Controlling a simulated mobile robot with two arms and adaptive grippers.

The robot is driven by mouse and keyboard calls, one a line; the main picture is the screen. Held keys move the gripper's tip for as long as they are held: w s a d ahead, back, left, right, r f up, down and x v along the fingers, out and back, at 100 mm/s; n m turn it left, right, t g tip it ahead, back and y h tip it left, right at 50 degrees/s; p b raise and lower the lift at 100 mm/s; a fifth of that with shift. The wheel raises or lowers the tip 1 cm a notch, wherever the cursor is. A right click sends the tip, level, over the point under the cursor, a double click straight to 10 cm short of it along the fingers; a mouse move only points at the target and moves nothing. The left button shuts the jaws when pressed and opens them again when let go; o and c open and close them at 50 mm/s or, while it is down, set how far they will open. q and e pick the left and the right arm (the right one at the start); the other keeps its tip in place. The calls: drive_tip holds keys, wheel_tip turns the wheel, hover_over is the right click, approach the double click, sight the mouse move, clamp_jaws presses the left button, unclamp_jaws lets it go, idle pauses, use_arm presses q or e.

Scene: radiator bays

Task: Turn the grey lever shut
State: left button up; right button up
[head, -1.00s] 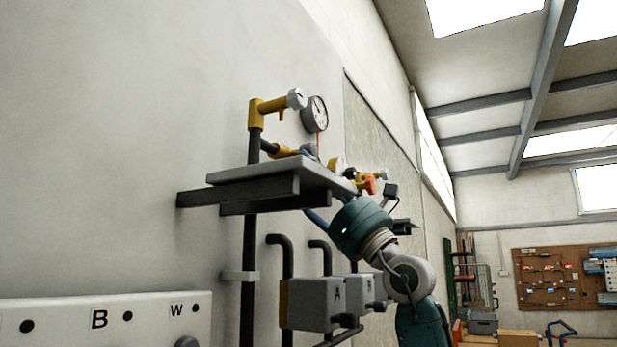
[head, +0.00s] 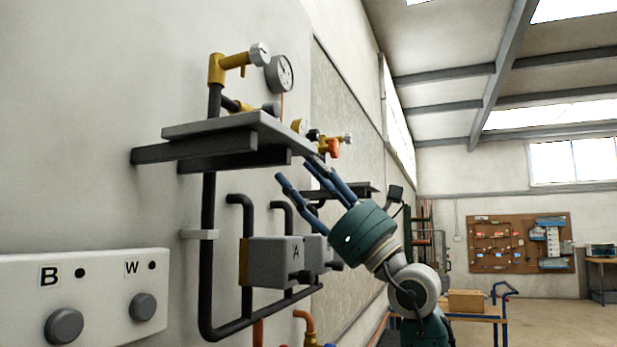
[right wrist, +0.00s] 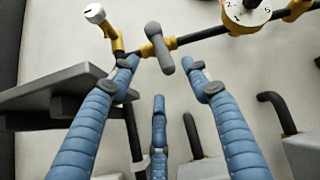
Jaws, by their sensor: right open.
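The grey lever (head: 270,107) sits on a brass valve just above the shelf's far edge in the head view, partly hidden by the shelf. In the right wrist view the lever (right wrist: 160,48) is a rounded grey bar, slightly tilted, on a brass valve body in a dark pipe. My right gripper (head: 300,172) is below and to the right of the shelf, its blue fingers pointing up and left. In the right wrist view the gripper (right wrist: 163,78) is open and empty, with the lever beyond and between its fingertips, apparently untouched. My left gripper is not in view.
A grey shelf (head: 210,131) juts from the wall close to my right fingers. A round gauge (head: 280,74) and a brass elbow with a white knob (head: 260,54) stand above it. Grey box A (head: 275,262) and dark pipes are below. A white panel (head: 100,300) is lower left.

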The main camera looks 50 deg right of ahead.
drive_tip(key=shift+s+d+f, duration=0.1)
drive_tip(key=shift+s+f, duration=0.4)
drive_tip(key=shift+f, duration=0.05)
